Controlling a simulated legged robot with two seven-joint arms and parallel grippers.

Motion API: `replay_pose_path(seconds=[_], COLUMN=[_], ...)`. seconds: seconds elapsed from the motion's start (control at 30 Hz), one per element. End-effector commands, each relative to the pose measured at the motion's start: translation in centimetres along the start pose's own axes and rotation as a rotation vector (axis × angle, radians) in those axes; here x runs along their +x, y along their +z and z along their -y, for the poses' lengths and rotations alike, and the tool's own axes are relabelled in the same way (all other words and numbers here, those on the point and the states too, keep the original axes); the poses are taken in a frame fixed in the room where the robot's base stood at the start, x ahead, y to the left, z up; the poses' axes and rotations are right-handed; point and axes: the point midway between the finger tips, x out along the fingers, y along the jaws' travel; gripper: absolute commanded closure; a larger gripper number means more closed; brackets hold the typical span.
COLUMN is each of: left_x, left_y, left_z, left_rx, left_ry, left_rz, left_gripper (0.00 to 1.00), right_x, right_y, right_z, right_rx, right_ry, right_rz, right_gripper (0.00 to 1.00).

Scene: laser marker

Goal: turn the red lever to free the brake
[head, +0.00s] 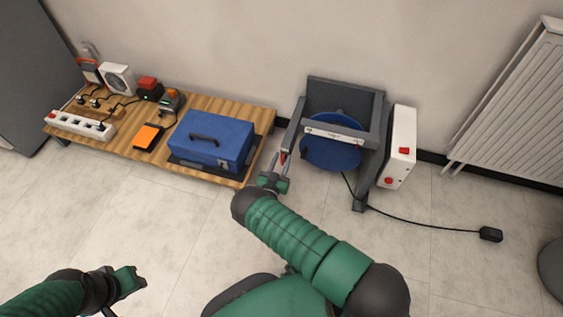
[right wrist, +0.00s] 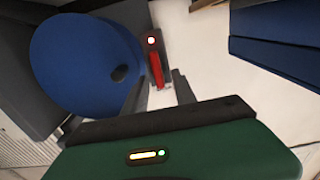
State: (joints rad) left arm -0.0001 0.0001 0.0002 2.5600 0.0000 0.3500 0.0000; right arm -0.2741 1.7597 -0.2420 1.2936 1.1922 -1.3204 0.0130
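The red lever (head: 283,157) is on the left side of the dark grey machine frame (head: 345,95), beside its blue disc (head: 330,152). In the right wrist view the lever (right wrist: 156,70) hangs from a dark plate with a lit round spot. My right gripper (head: 279,168) is just in front of the lever. In the right wrist view its two fingers (right wrist: 161,88) are apart, with the lever's free end near the gap between them. I cannot tell whether they touch it. My left gripper (head: 132,279) is low at the left, away from the machine; its fingers are unclear.
A wooden table (head: 255,115) at the left bears a blue toolbox (head: 214,138), a power strip (head: 80,124) and small devices. A white box with red buttons (head: 399,145) is on the machine's right. A cable runs to a black pedal (head: 491,234). A radiator (head: 510,100) is at the right.

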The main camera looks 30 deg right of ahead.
Motion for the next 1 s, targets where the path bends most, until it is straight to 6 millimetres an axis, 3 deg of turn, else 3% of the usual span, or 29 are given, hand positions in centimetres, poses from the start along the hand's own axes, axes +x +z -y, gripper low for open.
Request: replay_pose_path(seconds=[0.1, 0.37, 0.73, 1.0], left_x=[-0.04, -0.04, 0.09, 0.81], left_y=[-0.01, -0.02, 0.02, 0.19], left_z=[0.01, 0.01, 0.01, 0.0], left_rx=[0.0, 0.0, 0.0, 0.0], left_ry=[0.0, 0.0, 0.0, 0.0], left_rz=[0.0, 0.0, 0.0, 0.0], left_gripper=[0.64, 0.64, 0.64, 0.64], right_x=[-0.03, -0.06, -0.07, -0.06], right_y=[-0.03, -0.01, 0.08, 0.23], right_z=[0.02, 0.03, 0.08, 0.32], right_rx=[0.0, 0.0, -0.014, -0.125], right_ry=[0.0, 0.0, -0.001, 0.0], right_rz=[0.0, 0.0, 0.001, 0.002], right_gripper=[0.69, 1.0, 1.0, 1.0])
